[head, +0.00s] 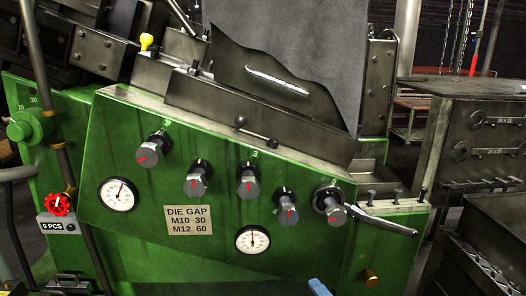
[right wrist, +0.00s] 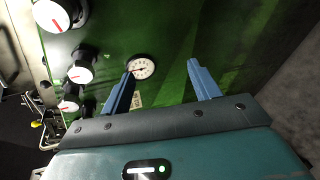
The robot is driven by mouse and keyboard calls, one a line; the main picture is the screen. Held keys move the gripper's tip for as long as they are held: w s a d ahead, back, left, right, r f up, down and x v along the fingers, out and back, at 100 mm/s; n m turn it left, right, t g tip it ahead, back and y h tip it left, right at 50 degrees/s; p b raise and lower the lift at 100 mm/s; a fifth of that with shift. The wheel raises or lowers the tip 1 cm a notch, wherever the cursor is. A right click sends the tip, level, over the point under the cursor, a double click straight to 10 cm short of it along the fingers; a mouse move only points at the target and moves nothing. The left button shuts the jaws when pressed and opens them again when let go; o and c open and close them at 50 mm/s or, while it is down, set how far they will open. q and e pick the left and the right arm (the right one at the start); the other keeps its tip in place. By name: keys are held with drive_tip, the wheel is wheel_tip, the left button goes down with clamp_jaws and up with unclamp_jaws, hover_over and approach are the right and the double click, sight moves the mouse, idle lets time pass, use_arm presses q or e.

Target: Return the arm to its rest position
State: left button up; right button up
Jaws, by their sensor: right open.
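In the right wrist view my right gripper (right wrist: 161,69) is open, with its two blue fingers spread apart and nothing between them. The fingers point toward the green machine panel (right wrist: 175,45). A small blue part of this gripper (head: 319,287) shows at the bottom edge of the head view, below the right dial gauge (head: 252,239). The rest of the right arm is out of the head view. My left gripper is not in view.
The green panel (head: 120,230) carries several knobs, a left gauge (head: 119,194), a DIE GAP plate (head: 188,220) and a lever (head: 375,220) sticking out right. A red handwheel (head: 58,205) is at left. Dark metal bins (head: 495,235) stand at right.

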drive_tip(key=s+d+f+m+g, duration=0.2)
drive_tip(key=s+f+m, duration=0.4)
drive_tip(key=f+m, duration=0.4)
drive_tip(key=s+d+f+m+g, duration=0.2)
drive_tip(key=s+f+m, duration=0.5)
drive_tip(key=f, duration=0.6)
drive_tip(key=m, duration=0.2)
drive_tip(key=shift+f+m, duration=0.3)
drive_tip(key=shift+m, duration=0.1)
idle(0.4)
